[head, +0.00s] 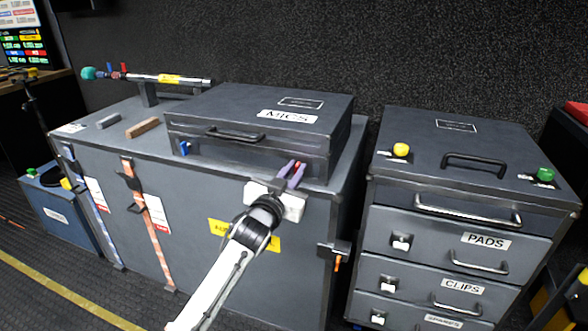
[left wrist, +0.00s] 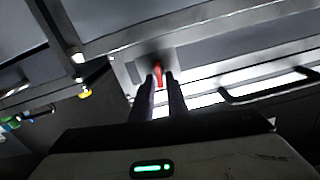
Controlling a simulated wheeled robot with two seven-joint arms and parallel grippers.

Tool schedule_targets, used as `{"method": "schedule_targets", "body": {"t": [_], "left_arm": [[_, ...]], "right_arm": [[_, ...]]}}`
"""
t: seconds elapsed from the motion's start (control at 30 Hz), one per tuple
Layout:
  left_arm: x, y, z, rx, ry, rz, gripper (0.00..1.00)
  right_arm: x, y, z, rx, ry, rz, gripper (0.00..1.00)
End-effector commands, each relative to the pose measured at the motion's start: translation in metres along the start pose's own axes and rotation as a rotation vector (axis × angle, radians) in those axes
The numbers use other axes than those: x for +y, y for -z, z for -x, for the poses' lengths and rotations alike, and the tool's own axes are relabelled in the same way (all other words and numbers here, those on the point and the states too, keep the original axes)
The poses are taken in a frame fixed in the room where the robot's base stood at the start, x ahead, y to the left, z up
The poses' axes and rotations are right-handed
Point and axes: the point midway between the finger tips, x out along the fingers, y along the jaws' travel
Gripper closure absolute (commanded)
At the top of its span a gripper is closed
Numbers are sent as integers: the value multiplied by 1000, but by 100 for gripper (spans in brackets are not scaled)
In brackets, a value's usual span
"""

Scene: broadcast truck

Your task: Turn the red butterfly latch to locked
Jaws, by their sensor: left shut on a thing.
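The red butterfly latch (left wrist: 158,72) is on the front of the grey case labelled MICS (head: 225,105), near its right end. In the head view only a small bit of red shows between the fingertips, so I cannot tell its turn angle. My left gripper (head: 293,171) reaches up to the case front. Its two dark fingers (left wrist: 160,82) are shut on the red latch, one on each side, in the left wrist view. A blue latch (head: 185,148) is at the left end of the same case front. My right gripper is not in view.
The MICS case stands on a large grey trunk (head: 110,155) with straps. A brown block (head: 142,128) and a microphone pole (head: 170,79) lie on the trunk's left. A drawer cabinet (head: 460,215) with green and yellow knobs stands to the right, past a narrow gap.

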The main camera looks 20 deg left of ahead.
Motion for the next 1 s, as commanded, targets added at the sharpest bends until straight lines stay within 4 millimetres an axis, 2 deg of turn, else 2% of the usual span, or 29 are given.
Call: {"method": "schedule_targets", "body": {"t": [1.0], "left_arm": [[9,-5,0,-1,-1,-952,100]], "right_arm": [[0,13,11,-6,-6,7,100]]}}
